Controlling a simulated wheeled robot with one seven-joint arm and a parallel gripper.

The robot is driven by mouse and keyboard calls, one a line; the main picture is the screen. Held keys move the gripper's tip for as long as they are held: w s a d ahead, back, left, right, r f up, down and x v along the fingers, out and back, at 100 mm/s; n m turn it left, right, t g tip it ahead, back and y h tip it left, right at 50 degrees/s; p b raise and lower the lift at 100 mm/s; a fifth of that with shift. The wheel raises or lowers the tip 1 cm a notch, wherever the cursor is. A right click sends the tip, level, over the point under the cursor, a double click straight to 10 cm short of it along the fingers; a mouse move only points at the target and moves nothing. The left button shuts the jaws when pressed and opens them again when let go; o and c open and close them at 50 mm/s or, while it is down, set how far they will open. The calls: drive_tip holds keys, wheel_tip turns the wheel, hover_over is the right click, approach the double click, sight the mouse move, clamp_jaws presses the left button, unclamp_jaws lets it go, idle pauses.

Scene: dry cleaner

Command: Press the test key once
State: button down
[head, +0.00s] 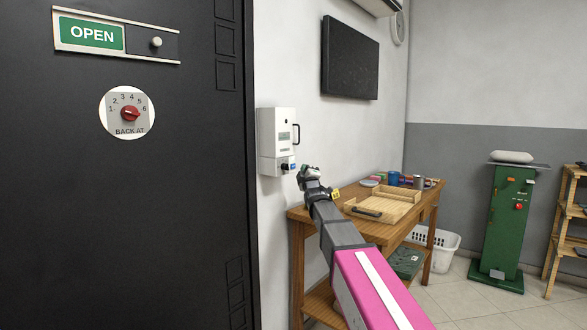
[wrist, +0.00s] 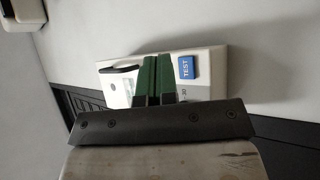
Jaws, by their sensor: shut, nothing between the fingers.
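The test key (wrist: 187,67) is a blue square button marked TEST on a small white wall unit (wrist: 216,65). In the wrist view it sits just right of my gripper's fingers. In the head view the key is a small blue spot (head: 285,166) on the lower box under the white meter (head: 276,130). My gripper (wrist: 153,62) has its green fingers together and empty, in front of the unit. In the head view my gripper (head: 304,170) is just right of the key. I cannot tell whether the fingers touch the unit; the key's face shows unblocked in the wrist view.
A black door (head: 150,220) with an OPEN sign (head: 115,38) and a red dial (head: 130,114) stands left of the unit. A wooden table (head: 300,214) with a wooden tray (head: 408,207) stands to the right below. A black panel (head: 350,60) hangs on the wall above.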

drive_tip(key=shift+s+d, duration=0.9)
drive_tip(key=shift+d, duration=0.2)
drive_tip(key=s+d+f+m+g+h, duration=0.2)
drive_tip(key=s+d+f+m+g, duration=0.15)
drive_tip(key=f, duration=0.75)
drive_tip(key=s+d+f+m+g+h, duration=0.1)
drive_tip(key=s+d+f+m+g, duration=0.25)
drive_tip(key=f, duration=0.75)
drive_tip(key=s+d+f+m+g+h, duration=0.2)
drive_tip(key=s+d+f+m+g, duration=0.15)
drive_tip(key=f, duration=0.85)
drive_tip(key=s+d+f+m+g, duration=0.2)
drive_tip(key=s+f+g, duration=0.4)
drive_tip(key=s+f, duration=0.3)
drive_tip(key=s+d+f+m+g, duration=0.2)
drive_tip(key=s+f+m+g, duration=0.2)
drive_tip(key=s, duration=1.1)
wheel_tip(320, 180, down, 5)
drive_tip(key=shift+s+r+g, duration=0.15)
drive_tip(key=shift+s+g, duration=0.05)
drive_tip(key=shift+g, duration=0.75)
